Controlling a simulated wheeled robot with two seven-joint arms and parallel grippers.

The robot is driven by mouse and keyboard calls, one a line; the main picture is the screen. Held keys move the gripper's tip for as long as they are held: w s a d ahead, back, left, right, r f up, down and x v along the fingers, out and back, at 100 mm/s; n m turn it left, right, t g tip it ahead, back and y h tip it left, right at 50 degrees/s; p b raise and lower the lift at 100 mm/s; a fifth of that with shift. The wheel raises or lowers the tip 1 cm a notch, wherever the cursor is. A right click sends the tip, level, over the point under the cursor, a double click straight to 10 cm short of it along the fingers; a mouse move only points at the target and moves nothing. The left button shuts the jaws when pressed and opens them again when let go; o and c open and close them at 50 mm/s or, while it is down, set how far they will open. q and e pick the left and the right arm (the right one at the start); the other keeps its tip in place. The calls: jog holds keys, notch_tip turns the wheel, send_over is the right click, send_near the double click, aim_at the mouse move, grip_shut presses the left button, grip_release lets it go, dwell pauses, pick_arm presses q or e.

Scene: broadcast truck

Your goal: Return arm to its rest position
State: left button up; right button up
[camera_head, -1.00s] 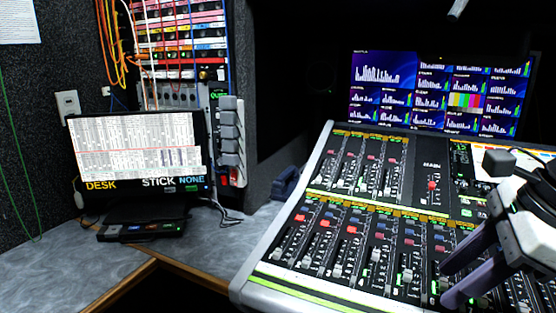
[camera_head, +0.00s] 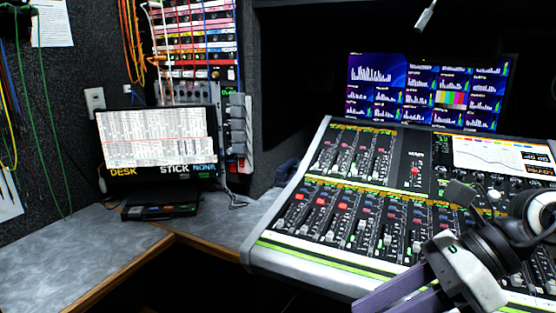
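My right gripper (camera_head: 385,304) is at the lower right, in front of the mixing desk's (camera_head: 262,256) front edge in the picture. Its two purple-grey fingers point down and left and look spread apart, with nothing seen between them. The fingertips reach the bottom edge of the picture. My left arm and gripper are not in view.
A laptop-like screen (camera_head: 155,137) stands on the grey side counter (camera_head: 60,262) at left. A multi-picture monitor (camera_head: 375,75) is behind the desk. Patch cables (camera_head: 131,45) hang at upper left.

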jog(key=s+a+r+m+y+p, duration=0.1)
jog(key=a+r+m+y, duration=0.1)
jog(key=a+y, duration=0.2)
jog(key=s+a+r+m+y, duration=0.1)
jog(key=a+r+m+y, duration=0.15)
jog(key=a+y, duration=0.2)
jog(key=w+m+t+y+p, duration=0.1)
jog(key=w+m+t+y, duration=0.25)
jog(key=m+t, duration=0.45)
jog(key=w+d+f+m+t+h+p, duration=0.1)
jog(key=w+d+f+m+t+h, duration=0.4)
jog(key=m, duration=0.6)
jog(key=w+d+f+m+t+h+p, duration=0.1)
jog(key=d+f+m+t+h, duration=0.25)
jog(key=f+m+h, duration=0.55)
jog(key=s+d+f+m+g+h, duration=0.2)
jog(key=s+f+m+h, duration=0.15)
jog(key=f+m, duration=0.6)
pick_arm(q)
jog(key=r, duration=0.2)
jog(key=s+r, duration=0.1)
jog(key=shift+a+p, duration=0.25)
jog(key=shift+p, duration=0.15)
pick_arm(e)
jog(key=s+f+m+g+h, duration=0.2)
jog(key=s+f+m+g, duration=0.3)
jog(key=s+f, duration=1)
jog(key=shift+d+f+g, duration=0.4)
jog(key=shift+d+g, duration=0.05)
jog(key=shift+g, duration=0.3)
